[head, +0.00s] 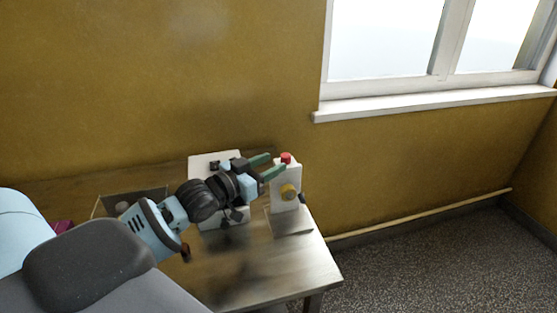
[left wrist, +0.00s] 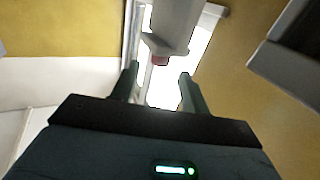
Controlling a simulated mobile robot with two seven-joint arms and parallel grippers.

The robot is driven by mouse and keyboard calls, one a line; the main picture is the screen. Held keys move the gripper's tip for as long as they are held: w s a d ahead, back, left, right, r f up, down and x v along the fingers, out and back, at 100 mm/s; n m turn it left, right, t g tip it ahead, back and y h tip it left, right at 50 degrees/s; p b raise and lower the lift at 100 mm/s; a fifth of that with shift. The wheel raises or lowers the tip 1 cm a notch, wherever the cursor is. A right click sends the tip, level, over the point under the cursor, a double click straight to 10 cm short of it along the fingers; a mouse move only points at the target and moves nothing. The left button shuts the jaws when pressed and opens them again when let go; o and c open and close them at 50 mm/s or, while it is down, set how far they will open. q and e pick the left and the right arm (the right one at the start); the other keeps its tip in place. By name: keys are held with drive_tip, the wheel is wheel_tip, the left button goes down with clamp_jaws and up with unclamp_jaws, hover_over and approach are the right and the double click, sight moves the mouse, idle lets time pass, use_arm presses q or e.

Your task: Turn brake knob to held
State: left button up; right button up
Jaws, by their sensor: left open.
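No markings are readable, so I cannot tell the knob's setting. My left gripper (head: 275,163) is open and empty, its green fingers pointing at the upper part of the box, just left of the red button. In the left wrist view the white box (left wrist: 176,28) and red button (left wrist: 160,60) appear beyond the open fingers (left wrist: 158,88); the yellow knob does not show. My right gripper is not in view.
A white panel (head: 205,163) with dark fittings stands behind my left gripper, partly hidden. An open box (head: 105,203) sits farther left on the wooden table (head: 260,262). The table's right edge is close to the white box. A window (head: 390,45) is above right.

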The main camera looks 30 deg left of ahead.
use_arm(q)
drive_tip(key=shift+v, duration=0.9)
drive_tip(key=shift+s, duration=0.1)
